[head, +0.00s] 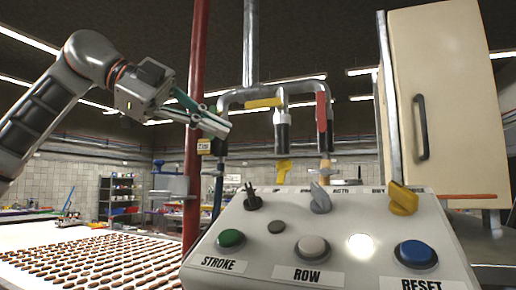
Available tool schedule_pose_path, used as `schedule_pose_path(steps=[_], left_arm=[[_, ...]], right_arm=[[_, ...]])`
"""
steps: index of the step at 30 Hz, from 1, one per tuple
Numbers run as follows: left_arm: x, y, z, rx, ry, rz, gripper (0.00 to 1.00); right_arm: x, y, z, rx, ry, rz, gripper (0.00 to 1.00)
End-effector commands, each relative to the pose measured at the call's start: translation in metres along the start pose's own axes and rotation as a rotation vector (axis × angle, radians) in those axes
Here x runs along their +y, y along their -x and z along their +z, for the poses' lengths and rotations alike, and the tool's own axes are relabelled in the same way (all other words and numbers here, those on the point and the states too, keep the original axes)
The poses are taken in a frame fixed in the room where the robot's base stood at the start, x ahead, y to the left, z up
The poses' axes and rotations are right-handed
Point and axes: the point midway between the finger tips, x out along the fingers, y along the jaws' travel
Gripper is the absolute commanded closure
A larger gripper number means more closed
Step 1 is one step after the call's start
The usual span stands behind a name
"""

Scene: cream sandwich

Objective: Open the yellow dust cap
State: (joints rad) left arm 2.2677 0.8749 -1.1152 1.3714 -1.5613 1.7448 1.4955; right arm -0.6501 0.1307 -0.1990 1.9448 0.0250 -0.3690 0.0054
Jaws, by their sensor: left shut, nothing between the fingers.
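My left gripper (218,128) comes in from the left at upper middle. Its fingers are together and empty, pointing right and slightly down, left of the overhead pipework. Several yellow parts show: a yellow bar (263,103) across the pipe, a yellow piece (284,169) below the middle pipe's dark nozzle (282,130), and a yellow knob (403,198) on the panel. I cannot tell for sure which is the dust cap. The gripper appears apart from all three. My right gripper is not in view.
A grey control panel (240,262) with buttons and switches fills the lower right. A red post (194,100) stands close to the gripper. A red handle (321,112) hangs on the pipework. A cream cabinet (455,100) stands at right. Rows of biscuits (105,262) lie at lower left.

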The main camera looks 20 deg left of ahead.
Motion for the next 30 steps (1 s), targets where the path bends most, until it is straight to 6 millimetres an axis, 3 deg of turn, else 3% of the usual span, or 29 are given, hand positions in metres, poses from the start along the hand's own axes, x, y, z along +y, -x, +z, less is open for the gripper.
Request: schedule_pose_path(steps=[8, 21, 30], left_arm=[[0.006, -0.022, 0.009, -0.018, 0.030, 0.022, 1.00], [0.007, -0.105, 0.011, -0.015, 0.030, 0.021, 1.00], [0.007, -0.126, 0.035, -0.015, 0.028, 0.018, 1.00]], right_arm=[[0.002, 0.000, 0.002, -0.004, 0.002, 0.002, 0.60], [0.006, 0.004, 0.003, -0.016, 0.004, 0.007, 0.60], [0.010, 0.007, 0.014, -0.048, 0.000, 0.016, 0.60]])
